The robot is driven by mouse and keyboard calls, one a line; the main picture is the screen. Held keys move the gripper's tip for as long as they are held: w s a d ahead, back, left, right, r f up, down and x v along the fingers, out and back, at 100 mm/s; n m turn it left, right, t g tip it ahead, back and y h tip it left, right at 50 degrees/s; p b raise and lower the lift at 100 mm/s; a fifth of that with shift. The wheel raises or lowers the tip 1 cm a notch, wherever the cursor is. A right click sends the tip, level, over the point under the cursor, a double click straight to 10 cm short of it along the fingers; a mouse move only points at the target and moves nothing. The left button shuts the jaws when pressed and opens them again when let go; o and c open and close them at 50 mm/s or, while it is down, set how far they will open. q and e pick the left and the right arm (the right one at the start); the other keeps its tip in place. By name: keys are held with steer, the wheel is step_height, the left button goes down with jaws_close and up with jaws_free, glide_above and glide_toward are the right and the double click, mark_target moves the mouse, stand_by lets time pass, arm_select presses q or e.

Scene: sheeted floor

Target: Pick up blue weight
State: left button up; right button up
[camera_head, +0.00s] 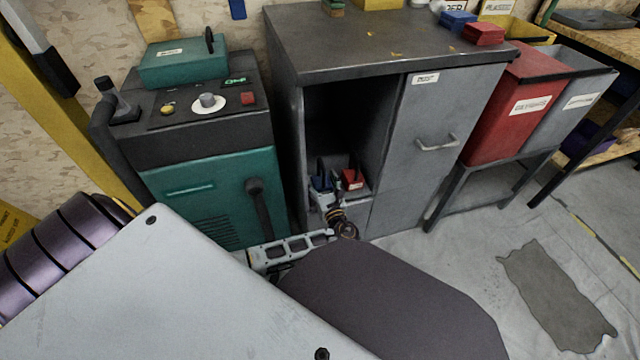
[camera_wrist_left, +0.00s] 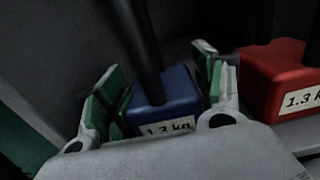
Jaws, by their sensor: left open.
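The blue weight (camera_head: 321,182) stands on a shelf inside the open compartment of the grey cabinet (camera_head: 285,120). In the left wrist view the blue weight (camera_wrist_left: 170,92) has a "1.3 kg" label and a dark upright handle. My left gripper (camera_head: 324,194) reaches into the compartment opening. In the wrist view its green-padded fingers (camera_wrist_left: 160,88) are open, one on each side of the blue weight. I cannot tell whether they touch it. The palm hides the weight's lower part. My right gripper is not in view.
A red weight (camera_head: 353,179) stands just right of the blue one, close to the right finger; it also shows in the wrist view (camera_wrist_left: 285,80). The compartment's walls surround the gripper. A green machine (camera_head: 210,195) stands left, and red and grey bins (camera_head: 520,95) stand right.

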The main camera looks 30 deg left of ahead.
stand_by(0.3)
arm_select(q)
jaws_close()
steer(key=shift+w+r, duration=0.1)
steer(key=shift+r, duration=0.05)
stand_by(0.3)
